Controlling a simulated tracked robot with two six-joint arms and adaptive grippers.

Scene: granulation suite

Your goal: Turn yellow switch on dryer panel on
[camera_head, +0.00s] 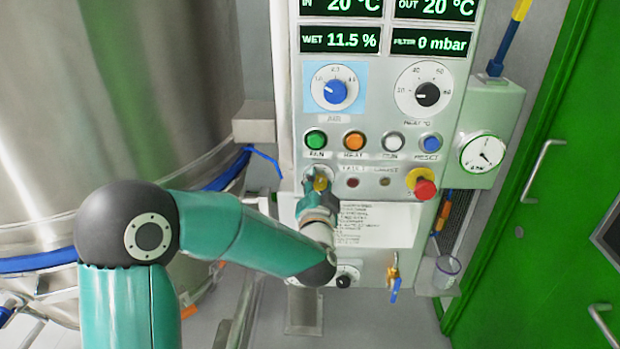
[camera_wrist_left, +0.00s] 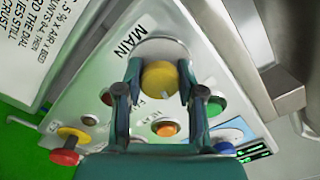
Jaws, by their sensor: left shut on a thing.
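The yellow switch (camera_head: 321,184) is a round knob on a pale plate marked MAIN, low on the left side of the grey dryer panel (camera_head: 385,120). In the left wrist view the yellow switch (camera_wrist_left: 159,76) shows a small pale mark at its lower edge. My left gripper (camera_head: 318,186) is at the knob, and in the wrist view its two fingers (camera_wrist_left: 159,84) are shut on the knob's two sides. The fingers partly hide the knob in the head view. My right gripper is in neither view.
Green, orange, white and blue buttons (camera_head: 354,141) sit just above the switch. A red emergency button (camera_head: 424,187) is to its right. Below are a paper label (camera_head: 375,225) and a brass valve (camera_head: 393,272). A large steel vessel (camera_head: 140,90) stands at left.

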